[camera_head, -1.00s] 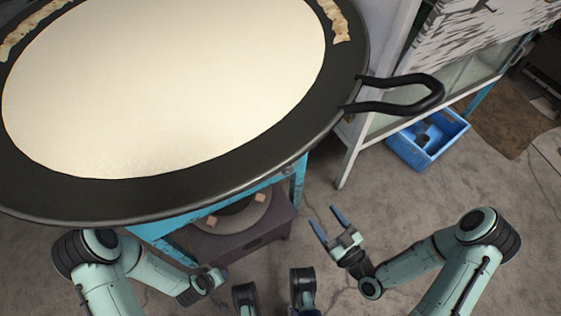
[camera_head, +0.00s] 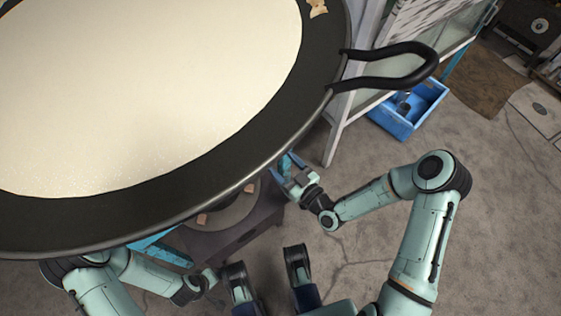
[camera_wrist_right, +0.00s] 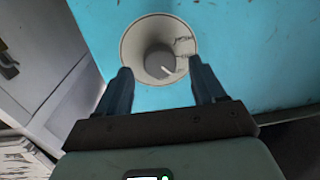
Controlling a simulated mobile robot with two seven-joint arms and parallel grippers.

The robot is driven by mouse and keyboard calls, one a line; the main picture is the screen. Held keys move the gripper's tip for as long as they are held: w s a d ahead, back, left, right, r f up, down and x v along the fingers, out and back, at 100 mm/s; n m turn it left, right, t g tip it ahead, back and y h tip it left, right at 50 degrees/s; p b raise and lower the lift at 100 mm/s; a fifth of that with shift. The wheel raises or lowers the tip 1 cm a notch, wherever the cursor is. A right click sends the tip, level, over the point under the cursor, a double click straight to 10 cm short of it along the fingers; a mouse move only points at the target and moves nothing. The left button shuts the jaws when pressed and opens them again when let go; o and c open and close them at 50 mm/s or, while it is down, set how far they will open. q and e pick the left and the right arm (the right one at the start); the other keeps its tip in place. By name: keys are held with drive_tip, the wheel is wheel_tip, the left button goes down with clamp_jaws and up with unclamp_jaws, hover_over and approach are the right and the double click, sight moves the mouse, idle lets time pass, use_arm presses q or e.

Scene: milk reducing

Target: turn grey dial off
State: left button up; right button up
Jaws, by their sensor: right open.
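The grey dial (camera_wrist_right: 159,62) is a round knob on a pale round plate (camera_wrist_right: 131,44), mounted on a blue panel (camera_wrist_right: 228,40). A light pointer line on the knob points to the lower right, and the plate has small markings at its right. My right gripper (camera_wrist_right: 160,74) is open, its two fingers on either side of the dial's lower part in the wrist view; I cannot tell whether they touch it. In the head view my right gripper (camera_head: 284,172) is beside the blue stand under the pan's rim. My left gripper (camera_head: 210,281) is low at the left, its fingers unclear.
A wide black pan (camera_head: 262,142) of pale milk (camera_head: 150,80) overhangs the stand, its handle (camera_head: 425,62) jutting right. A dark burner unit (camera_head: 245,228) sits below. A blue crate (camera_head: 425,108) stands by a white cabinet (camera_head: 350,110).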

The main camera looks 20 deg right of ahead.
use_arm(q)
drive_tip(key=shift+s+f, duration=0.2)
drive_tip(key=shift+s, duration=0.1)
use_arm(e)
drive_tip(key=shift+w+a, duration=0.3)
drive_tip(key=shift+w, duration=0.35)
drive_tip(key=c, duration=1.1)
drive_tip(key=shift+o, duration=0.2)
use_arm(q)
drive_tip(key=shift+w+r, duration=0.15)
drive_tip(key=shift+w, duration=0.05)
use_arm(e)
drive_tip(key=shift+m, duration=0.4)
use_arm(q)
drive_tip(key=shift+w+d+r+t+p, duration=0.15)
drive_tip(key=shift+w+r+t+p, duration=0.5)
drive_tip(key=shift+w+r, duration=0.7)
use_arm(e)
drive_tip(key=shift+f+m+t, duration=0.1)
drive_tip(key=shift+m+t, duration=0.2)
drive_tip(key=shift+m, duration=3.3)
use_arm(q)
drive_tip(key=shift+w, duration=0.15)
